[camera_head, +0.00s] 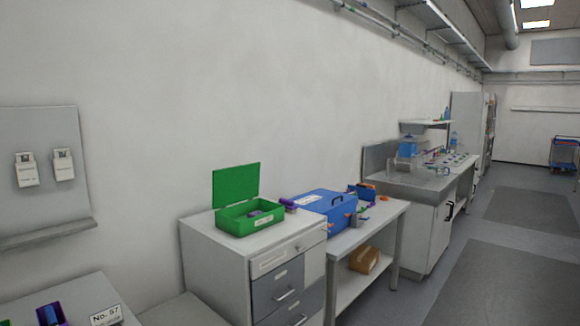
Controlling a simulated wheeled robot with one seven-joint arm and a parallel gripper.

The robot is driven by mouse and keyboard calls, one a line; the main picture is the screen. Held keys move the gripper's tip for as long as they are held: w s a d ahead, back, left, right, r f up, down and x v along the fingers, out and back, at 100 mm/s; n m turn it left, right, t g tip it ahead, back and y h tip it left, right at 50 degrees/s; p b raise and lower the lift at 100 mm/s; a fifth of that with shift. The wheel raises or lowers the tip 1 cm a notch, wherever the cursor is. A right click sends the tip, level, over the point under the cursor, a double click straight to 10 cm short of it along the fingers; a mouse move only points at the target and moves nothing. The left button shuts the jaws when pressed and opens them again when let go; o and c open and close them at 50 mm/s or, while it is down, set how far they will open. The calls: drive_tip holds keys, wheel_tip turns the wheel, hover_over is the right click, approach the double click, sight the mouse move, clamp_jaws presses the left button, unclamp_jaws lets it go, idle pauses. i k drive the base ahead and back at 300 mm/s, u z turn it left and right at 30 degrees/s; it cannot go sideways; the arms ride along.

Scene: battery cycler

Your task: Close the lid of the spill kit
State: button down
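A green box (251,222) stands on top of the white drawer cabinet, left of the picture's middle. Its green lid (236,186) stands up open at the back, near the wall. A dark purple item (258,214) shows inside the box, partly hidden by the front wall. The green box is the only box here with a raised lid; I cannot read a label that names it the spill kit. My gripper is not in view.
Right of the cabinet (208,252), a blue closed case (328,206) and small items stand on a bench (352,238). A brown carton (364,260) is on its lower shelf. A sink counter (415,183) stands beyond. The floor (490,285) at right is clear.

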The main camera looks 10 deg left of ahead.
sight(231, 186)
drive_tip(key=z, duration=0.1)
drive_tip(key=i, duration=1.9)
drive_tip(key=u, duration=1.4)
drive_tip(key=i, duration=0.75)
drive_tip(key=u, duration=0.8)
